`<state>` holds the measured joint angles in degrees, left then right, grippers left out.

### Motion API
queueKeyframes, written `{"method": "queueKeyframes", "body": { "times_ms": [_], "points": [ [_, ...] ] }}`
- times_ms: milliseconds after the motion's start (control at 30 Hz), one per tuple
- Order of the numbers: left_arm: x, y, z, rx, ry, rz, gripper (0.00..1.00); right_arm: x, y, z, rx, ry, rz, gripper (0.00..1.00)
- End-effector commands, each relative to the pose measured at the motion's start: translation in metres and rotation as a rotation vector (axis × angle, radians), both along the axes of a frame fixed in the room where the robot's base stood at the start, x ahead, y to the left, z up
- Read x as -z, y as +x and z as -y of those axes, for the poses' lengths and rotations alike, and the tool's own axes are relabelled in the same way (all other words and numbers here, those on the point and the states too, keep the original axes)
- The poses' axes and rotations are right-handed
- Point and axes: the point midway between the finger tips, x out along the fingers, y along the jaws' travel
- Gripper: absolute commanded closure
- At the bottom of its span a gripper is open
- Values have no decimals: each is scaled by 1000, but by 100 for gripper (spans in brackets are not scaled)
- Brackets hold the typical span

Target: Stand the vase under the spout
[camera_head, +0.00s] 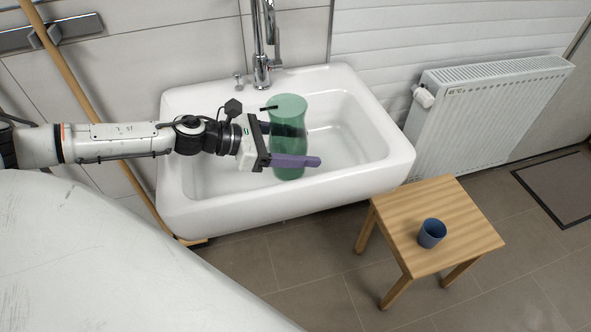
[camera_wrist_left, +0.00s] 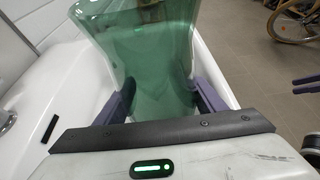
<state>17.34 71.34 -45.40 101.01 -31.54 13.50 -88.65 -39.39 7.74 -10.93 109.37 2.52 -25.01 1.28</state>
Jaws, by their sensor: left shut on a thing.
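The vase (camera_head: 287,108) is green, see-through and upright over the white sink (camera_head: 382,172) in the head view. My left gripper (camera_head: 300,148) is shut on it, with one purple finger in front of its body and the other mostly hidden. In the left wrist view the vase (camera_wrist_left: 150,60) stands between the two purple fingers (camera_wrist_left: 162,100). I cannot tell whether its base touches the basin. The chrome tap (camera_head: 262,65) with its spout rises at the sink's back edge, behind the vase.
A wooden stool (camera_head: 455,205) with a blue cup (camera_head: 432,233) stands right of the sink. A white radiator (camera_head: 490,110) is on the wall behind. A wooden pole (camera_head: 90,105) leans at the left. The right part of the basin is free.

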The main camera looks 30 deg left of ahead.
Motion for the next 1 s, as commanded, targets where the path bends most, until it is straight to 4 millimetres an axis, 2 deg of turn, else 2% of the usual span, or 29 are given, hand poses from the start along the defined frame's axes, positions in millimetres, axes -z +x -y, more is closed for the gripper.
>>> {"method": "queueKeyframes", "body": {
  "times_ms": [100, 267, 500, 933, 967, 1000],
  "points": [
    [21, 0, 0, -3, -3, 0, 79, 3, 0, 0, 0, 0, 0, 69],
    [34, 1, 0, -2, -3, 1, 79, 4, 0, 0, 0, 0, 0, 69],
    [65, 1, 0, -3, -3, 1, 79, 7, 0, 0, -1, -1, 0, 69],
    [72, 1, 0, -1, -2, 3, 79, 12, 1, 0, -1, 0, 2, 69],
    [72, 0, 0, -1, 0, 0, 32, 10, 1, 0, -1, 0, 1, 69],
    [71, 0, 0, -1, 0, 0, 25, 10, 1, 0, -1, 0, 1, 69]
  ]
}}
